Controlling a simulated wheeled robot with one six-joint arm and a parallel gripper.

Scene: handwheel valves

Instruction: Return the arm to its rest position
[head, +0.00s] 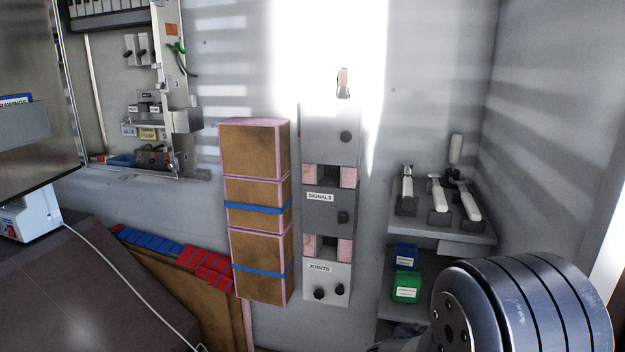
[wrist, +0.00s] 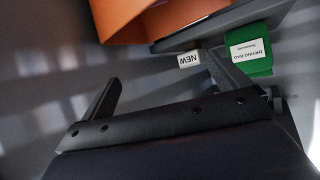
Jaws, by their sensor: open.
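My arm shows in the head view as a dark, ribbed metal cylinder (head: 525,305) at the lower right, in front of the wall shelf. My gripper is outside the head view. In the wrist view my gripper (wrist: 163,68) has its two dark fingers spread wide apart, with nothing between them. The right finger overlaps the view of a label reading NEW and a green bag. I cannot tell whether it touches them. No handwheel valve is in view.
A wall shelf (head: 440,230) holds white-handled tools, with a blue box (head: 405,257) and a green box (head: 407,287) below. A grey column of switches (head: 329,205) and stacked brown boxes (head: 256,148) stand left of it. An orange object (wrist: 185,18) hangs above my gripper.

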